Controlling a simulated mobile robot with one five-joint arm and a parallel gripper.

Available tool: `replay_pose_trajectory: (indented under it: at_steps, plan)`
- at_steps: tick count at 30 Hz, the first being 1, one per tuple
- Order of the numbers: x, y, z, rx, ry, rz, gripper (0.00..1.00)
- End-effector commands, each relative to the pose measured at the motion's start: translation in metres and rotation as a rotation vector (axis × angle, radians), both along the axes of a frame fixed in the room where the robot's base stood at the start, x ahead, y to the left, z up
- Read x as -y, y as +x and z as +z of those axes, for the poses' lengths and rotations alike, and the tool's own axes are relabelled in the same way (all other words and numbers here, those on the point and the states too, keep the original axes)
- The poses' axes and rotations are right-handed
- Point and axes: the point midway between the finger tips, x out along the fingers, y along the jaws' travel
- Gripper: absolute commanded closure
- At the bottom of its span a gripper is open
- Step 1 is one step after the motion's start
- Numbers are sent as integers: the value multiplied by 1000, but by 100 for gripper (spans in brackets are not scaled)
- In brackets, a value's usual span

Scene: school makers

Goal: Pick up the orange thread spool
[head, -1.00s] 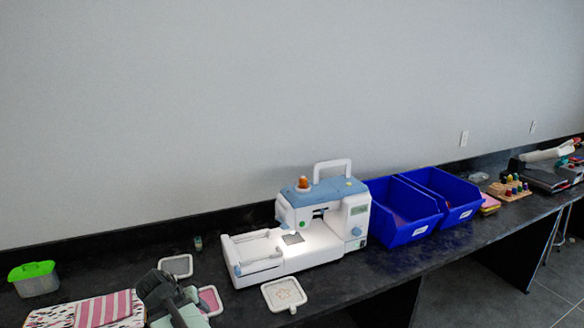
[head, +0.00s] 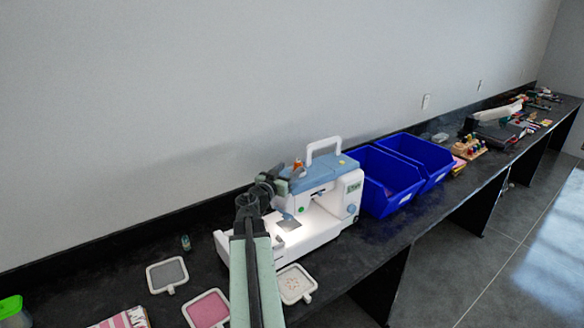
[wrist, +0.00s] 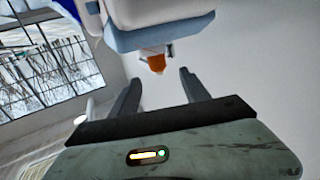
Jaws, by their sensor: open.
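The orange thread spool (head: 298,165) stands on top of the blue and white sewing machine (head: 325,171) in the head view, partly covered by my gripper. The spool also shows in the wrist view (wrist: 157,63), beyond the fingertips and roughly in line with the gap between them. My gripper (head: 277,180) is at the left end of the machine's top, just left of the spool in the head view. In the wrist view my gripper (wrist: 160,78) has its two dark fingers apart with nothing between them.
Two blue bins (head: 389,183) stand right of the machine. Small framed pads (head: 168,274) lie on the dark counter in front and to the left. The machine's white handle (head: 324,150) rises right of the spool. The grey wall is close behind.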

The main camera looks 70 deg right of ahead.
Motion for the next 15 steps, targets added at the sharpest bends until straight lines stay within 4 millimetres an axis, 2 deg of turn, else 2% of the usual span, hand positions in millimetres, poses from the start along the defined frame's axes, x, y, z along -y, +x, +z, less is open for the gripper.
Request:
replay_pose_trajectory:
  at_steps: [3, 8, 15]
  plan:
    - [17, -1, 0, 0, 1, -1, 46]
    - [21, -2, -1, -1, 1, 1, 46]
    - [60, -7, -3, -1, 1, 0, 46]
